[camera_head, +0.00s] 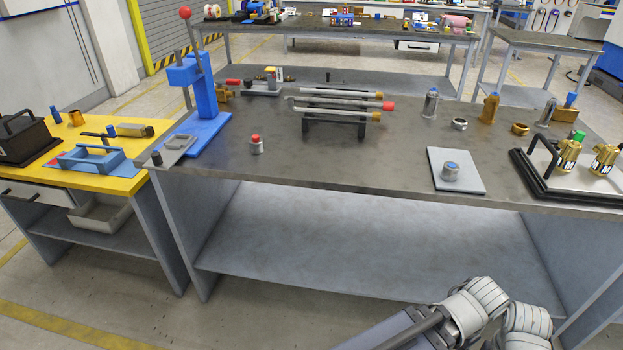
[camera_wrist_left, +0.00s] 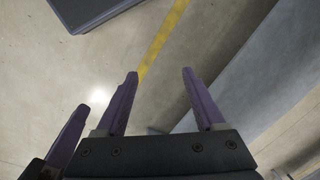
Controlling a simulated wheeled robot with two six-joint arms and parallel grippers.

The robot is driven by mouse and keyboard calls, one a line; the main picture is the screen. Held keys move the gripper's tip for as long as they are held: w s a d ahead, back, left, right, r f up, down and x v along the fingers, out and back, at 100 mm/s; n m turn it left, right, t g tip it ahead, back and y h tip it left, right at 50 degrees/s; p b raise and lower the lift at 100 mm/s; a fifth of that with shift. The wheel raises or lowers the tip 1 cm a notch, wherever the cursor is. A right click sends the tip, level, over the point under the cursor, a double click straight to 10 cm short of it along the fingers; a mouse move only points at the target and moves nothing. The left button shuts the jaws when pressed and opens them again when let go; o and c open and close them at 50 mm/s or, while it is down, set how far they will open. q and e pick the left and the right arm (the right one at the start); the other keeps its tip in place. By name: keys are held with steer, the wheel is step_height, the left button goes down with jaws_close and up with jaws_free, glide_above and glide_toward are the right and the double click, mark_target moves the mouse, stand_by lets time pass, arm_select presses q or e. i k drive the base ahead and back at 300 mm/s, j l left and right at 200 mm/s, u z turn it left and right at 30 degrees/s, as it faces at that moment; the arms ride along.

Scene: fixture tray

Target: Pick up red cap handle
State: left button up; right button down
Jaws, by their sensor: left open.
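A rod with a red end cap (camera_head: 388,106) lies among several grey rods on a dark rack (camera_head: 335,127) on the workbench. Its neighbours have yellow-brown ends. A small grey cylinder with a red top (camera_head: 256,145) stands upright on the bench, left of the rack. I cannot tell for sure which of these is the red cap handle. My left gripper (camera_wrist_left: 159,75) shows only in the left wrist view; its purple fingers are open with nothing between them, over the floor, away from both. My right gripper is not in view.
A blue press with a red knob (camera_head: 185,12) stands at the bench's left. A grey plate (camera_head: 474,179) bearing a metal cylinder lies at the right front, near a black-framed tray (camera_head: 528,178) with brass parts. The bench front between press and plate is mostly clear.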

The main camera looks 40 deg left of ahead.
mark_target(257, 147)
steer(key=u, duration=1.9)
steer(key=i+j+u, duration=0.1)
steer(key=j, duration=0.25)
